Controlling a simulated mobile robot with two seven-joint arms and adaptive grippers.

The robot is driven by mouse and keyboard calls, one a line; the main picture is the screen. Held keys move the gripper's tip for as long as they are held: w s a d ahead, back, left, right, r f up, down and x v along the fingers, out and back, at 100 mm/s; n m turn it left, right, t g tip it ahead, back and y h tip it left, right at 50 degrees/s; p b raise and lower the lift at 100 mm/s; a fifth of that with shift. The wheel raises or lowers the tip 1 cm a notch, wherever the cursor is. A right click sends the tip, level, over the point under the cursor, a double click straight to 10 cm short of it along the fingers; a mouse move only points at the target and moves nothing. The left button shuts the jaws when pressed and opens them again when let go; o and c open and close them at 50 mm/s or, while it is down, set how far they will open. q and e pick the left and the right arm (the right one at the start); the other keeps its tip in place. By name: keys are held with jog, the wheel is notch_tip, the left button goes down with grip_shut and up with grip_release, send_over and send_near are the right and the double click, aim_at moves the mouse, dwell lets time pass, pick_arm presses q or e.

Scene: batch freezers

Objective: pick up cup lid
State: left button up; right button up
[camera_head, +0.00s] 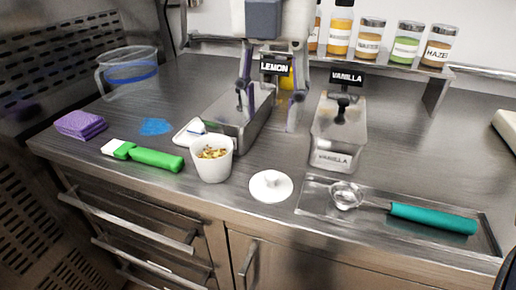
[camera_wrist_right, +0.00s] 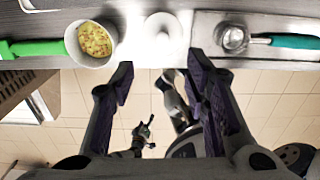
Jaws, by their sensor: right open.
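The white cup lid (camera_head: 270,190), round with a small knob, lies flat on the steel counter. It also shows in the right wrist view (camera_wrist_right: 162,38), at the top middle. A white cup (camera_head: 212,167) with yellow-brown bits inside stands just left of the lid, apart from it. My right gripper (camera_head: 273,105) hangs at the upper middle of the head view, fingers down, open and empty. In the right wrist view its purple-padded fingers (camera_wrist_right: 160,70) are spread wide, and the lid shows beyond the gap between them. My left gripper is not in view.
Right of the lid, a tray (camera_head: 312,203) holds a teal-handled scoop (camera_head: 430,217). A green-handled spatula (camera_head: 150,157) lies left of the cup. Vanilla (camera_head: 335,157) and lemon (camera_head: 228,130) containers stand behind. The counter's front edge is close to the lid.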

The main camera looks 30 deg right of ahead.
jog(key=b, duration=0.2)
send_over(272, 174)
jog(key=f, duration=0.6)
jog(key=shift+s+a, duration=0.3)
jog(key=shift+a, duration=0.1)
jog(key=shift+w+f, duration=0.15)
jog(key=shift+f, duration=0.6)
jog(key=f, duration=0.3)
jog(key=f+b, duration=0.1)
jog(key=shift+w+d+f, duration=0.2)
jog(key=shift+d+f, duration=0.15)
jog(key=shift+d, duration=0.05)
jog(key=shift+r, duration=0.15)
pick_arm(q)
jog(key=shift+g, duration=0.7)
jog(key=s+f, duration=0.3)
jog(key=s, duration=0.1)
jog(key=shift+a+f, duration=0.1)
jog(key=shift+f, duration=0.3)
pick_arm(e)
jog(key=c, duration=0.8)
